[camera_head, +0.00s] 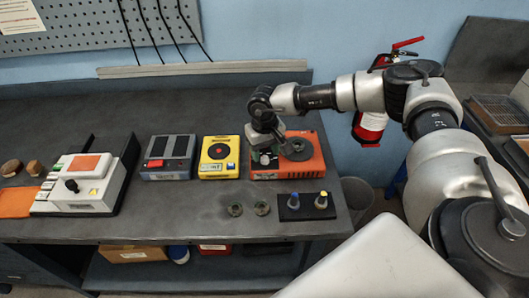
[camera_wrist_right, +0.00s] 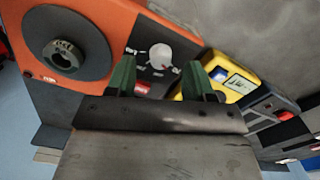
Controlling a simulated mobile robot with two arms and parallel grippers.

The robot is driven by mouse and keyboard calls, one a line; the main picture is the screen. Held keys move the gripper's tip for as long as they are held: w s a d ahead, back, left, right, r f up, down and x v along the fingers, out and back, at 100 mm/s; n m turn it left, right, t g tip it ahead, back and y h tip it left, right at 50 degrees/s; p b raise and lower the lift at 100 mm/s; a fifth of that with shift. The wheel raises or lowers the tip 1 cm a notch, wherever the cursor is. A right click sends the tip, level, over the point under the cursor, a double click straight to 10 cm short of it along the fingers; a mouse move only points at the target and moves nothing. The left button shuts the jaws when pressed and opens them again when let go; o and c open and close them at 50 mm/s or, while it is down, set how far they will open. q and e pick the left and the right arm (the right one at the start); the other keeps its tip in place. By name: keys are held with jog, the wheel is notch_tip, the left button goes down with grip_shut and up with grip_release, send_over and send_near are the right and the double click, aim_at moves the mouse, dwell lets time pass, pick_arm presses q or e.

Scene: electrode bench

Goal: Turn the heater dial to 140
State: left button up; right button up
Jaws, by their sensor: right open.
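The orange heater (camera_head: 316,168) stands at the back right of the bench, with a dark round plate (camera_head: 297,148) on top. In the right wrist view its orange body (camera_wrist_right: 117,17) fills the upper left, and the plate (camera_wrist_right: 63,53) is at the left. A pale round dial (camera_wrist_right: 160,52) sits on its dark panel, with small marks around it too small to read. My right gripper (camera_wrist_right: 160,66) is open, its green fingertips on either side of the dial in that view. I cannot tell whether they touch it. In the head view the right gripper (camera_head: 265,157) is over the heater's left front. My left gripper is out of view.
A yellow device (camera_head: 219,171) and a grey device with a red button (camera_head: 168,172) stand left of the heater. A white device (camera_head: 84,206) is at the left.

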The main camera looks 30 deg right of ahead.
aim_at(265, 159)
jog(key=shift+f, duration=1.15)
jog(key=c, duration=0.9)
